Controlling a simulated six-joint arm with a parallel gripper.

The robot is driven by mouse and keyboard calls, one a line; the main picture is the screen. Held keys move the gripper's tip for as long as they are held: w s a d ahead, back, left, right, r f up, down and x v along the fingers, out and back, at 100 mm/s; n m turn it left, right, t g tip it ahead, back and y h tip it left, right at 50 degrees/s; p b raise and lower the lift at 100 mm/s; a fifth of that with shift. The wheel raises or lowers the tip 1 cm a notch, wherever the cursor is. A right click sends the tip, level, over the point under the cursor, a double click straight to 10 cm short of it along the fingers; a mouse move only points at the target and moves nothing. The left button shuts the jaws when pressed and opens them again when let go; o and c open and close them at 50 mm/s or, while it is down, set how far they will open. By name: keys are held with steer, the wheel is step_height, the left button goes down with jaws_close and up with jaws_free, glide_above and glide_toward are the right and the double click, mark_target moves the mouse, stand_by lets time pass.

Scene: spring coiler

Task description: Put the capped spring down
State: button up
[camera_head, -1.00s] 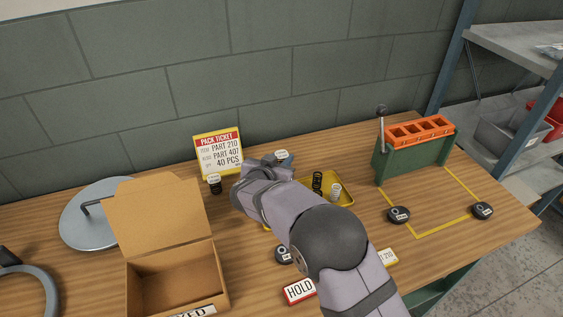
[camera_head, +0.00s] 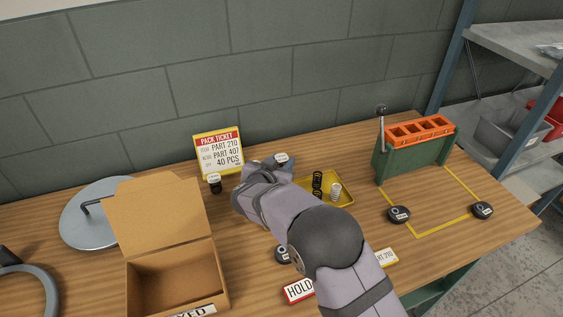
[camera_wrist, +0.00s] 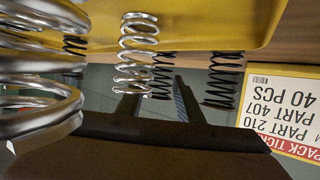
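A capped spring with a white top (camera_head: 281,158) shows behind my wrist in the head view; its lower part is hidden. A dark spring with a white cap (camera_head: 214,183) stands in front of the pack ticket. The yellow tray (camera_head: 345,203) holds dark springs (camera_head: 317,184) and a silver spring (camera_head: 335,191). The wrist view is upside down: a large silver spring (camera_wrist: 40,95) is very close at the left, and another silver spring (camera_wrist: 138,50) and several dark springs stand beyond it. My gripper's fingertips are hidden behind my arm in the head view; whether they hold anything is unclear.
The pack ticket (camera_head: 219,153) stands by the wall. An open carton (camera_head: 170,265) and a grey disc (camera_head: 92,215) are at the left. A green coiler with an orange top (camera_head: 415,150) stands at the right. Round dark pucks (camera_head: 398,215) and a HOLD sign (camera_head: 299,291) lie on the table.

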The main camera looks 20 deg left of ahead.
steer(key=b+v, duration=0.1)
steer(key=v, duration=1.1)
